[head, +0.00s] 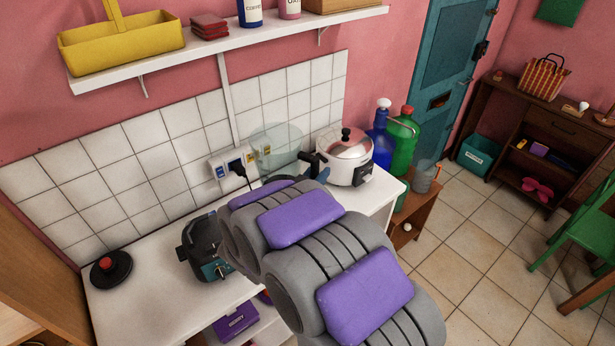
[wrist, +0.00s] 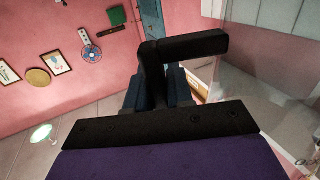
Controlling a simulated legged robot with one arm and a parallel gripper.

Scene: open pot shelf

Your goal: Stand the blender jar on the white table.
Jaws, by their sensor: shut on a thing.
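The blender jar is a clear, faintly green vessel (head: 276,148) in the head view, in front of the tiled wall above the back of the white table (head: 150,270). It seems to be held off the table, but my arm hides its lower part. In the wrist view my gripper (wrist: 160,92) is shut on the jar's black handle (wrist: 190,46). The clear jar wall (wrist: 265,85) fills the right side there. In the head view my arm hides most of the gripper. I cannot tell how far the jar tilts.
A white cooker (head: 346,158) stands at the table's right end. A plugged socket (head: 232,163) is on the wall. A shelf (head: 230,44) hangs above. Table between lid and black cooker is clear.

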